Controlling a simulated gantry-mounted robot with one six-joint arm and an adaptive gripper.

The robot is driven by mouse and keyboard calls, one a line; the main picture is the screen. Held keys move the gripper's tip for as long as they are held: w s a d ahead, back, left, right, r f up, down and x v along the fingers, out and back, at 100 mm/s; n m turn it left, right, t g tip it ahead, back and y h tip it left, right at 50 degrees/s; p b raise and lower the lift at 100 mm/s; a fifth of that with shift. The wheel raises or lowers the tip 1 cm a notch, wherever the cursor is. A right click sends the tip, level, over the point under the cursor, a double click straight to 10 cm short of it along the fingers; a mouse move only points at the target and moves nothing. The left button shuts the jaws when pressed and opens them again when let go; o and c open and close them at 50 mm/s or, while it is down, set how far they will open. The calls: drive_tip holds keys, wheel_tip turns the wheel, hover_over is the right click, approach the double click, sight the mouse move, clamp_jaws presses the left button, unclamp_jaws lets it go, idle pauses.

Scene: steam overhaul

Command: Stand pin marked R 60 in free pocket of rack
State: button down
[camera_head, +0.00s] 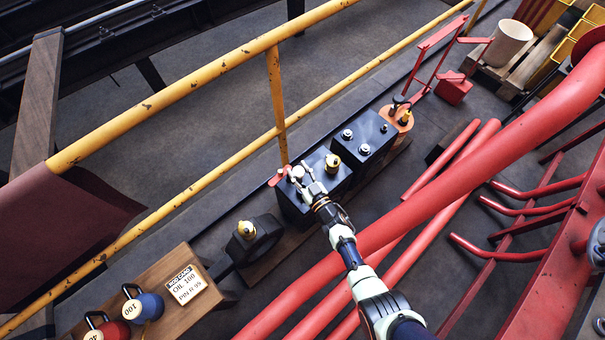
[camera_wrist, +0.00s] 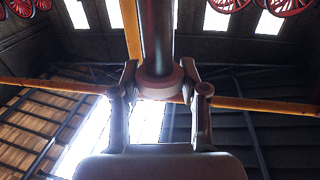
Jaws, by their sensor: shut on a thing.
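My gripper (camera_wrist: 160,92) is shut on a pin (camera_wrist: 157,40), a dark reddish-brown shaft with a wider collar between the two fingers in the wrist view. Its marking does not show. In the head view my gripper (camera_head: 302,180) is over the left end of a black block (camera_head: 341,181), close to a small red piece (camera_head: 278,177); I cannot tell whether that piece belongs to the pin. A brass-topped piece (camera_head: 332,162) stands on this block. A second black block (camera_head: 365,140) holds several silver-topped pieces. Which pocket is free is hidden or too small to tell.
Yellow rails (camera_head: 200,187) run behind; red pipes (camera_head: 410,262) lie in front.

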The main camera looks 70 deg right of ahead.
drive_tip(key=shift+s+d+f, duration=0.5)
drive_tip(key=shift+s+f, duration=0.05)
drive_tip(key=shift+f, duration=0.2)
wheel_tip(320, 180, down, 10)
drive_tip(key=b, duration=0.8)
drive_tip(key=shift+r, duration=0.2)
drive_tip(key=shift+f, duration=0.15)
drive_tip(key=c, duration=0.6)
unclamp_jaws()
drive_tip(key=shift+f, duration=0.1)
